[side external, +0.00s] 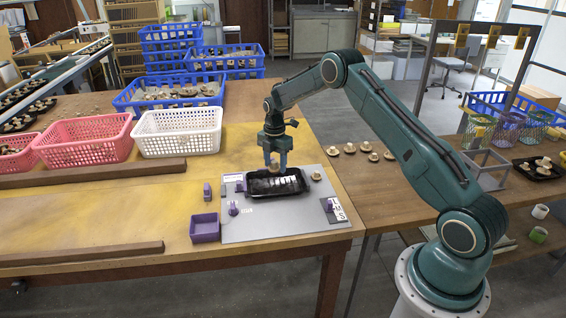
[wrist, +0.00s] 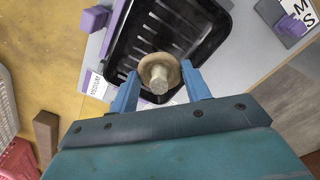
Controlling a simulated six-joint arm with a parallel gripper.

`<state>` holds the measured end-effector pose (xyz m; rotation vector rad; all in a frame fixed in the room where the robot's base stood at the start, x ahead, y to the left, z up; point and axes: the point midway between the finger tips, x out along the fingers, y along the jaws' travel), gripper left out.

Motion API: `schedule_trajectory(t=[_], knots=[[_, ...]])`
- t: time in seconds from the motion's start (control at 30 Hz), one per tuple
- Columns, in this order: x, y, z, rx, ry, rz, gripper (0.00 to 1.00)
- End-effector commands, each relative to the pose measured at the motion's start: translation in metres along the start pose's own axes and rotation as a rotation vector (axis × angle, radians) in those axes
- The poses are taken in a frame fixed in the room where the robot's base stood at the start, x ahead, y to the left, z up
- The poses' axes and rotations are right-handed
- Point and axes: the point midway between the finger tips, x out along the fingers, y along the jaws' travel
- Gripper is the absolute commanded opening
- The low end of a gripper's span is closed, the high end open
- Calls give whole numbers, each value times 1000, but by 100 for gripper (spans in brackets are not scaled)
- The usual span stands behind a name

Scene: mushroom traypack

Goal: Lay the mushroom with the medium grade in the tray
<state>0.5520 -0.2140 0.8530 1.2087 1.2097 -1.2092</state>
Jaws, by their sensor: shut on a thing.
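My gripper (side external: 274,161) is shut on a mushroom (wrist: 159,74) with a tan cap and a pale stem. In the wrist view the stem points toward the camera, between the two blue fingers. The black tray (wrist: 207,28) lies beyond the mushroom. In the side view the mushroom is over the back part of the black tray (side external: 296,190), which lies on a grey board. Whether the mushroom touches the tray floor, I cannot tell. No other mushroom shows in the visible part of the tray.
A mushroom (side external: 316,175) stands on the grey board (side external: 270,228) right of the tray. Several mushrooms sit in a row on the table at right. Purple blocks and a purple open box (side external: 205,228) are at the left. A white basket (side external: 178,133) stands further back.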

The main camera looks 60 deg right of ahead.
Motion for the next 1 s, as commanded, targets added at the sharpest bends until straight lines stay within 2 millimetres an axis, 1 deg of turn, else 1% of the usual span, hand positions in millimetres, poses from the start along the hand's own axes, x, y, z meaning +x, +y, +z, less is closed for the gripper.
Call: schedule_trajectory(t=[0.03, 0.1, 0.2, 0.47, 0.57, 0.8, 0.9, 1.0], knots=[[8, 0, 0, 0, 1, -2, 37], [14, 0, 0, 0, 0, -1, 37], [20, 0, 0, 0, 0, 0, 37], [24, 0, 0, 0, 0, 0, 37], [32, 0, 0, 0, 0, -1, 37], [59, 0, 0, 0, 0, -1, 37], [63, 0, 0, 0, 0, 1, 37], [64, 0, 0, 0, -1, 1, 37]])
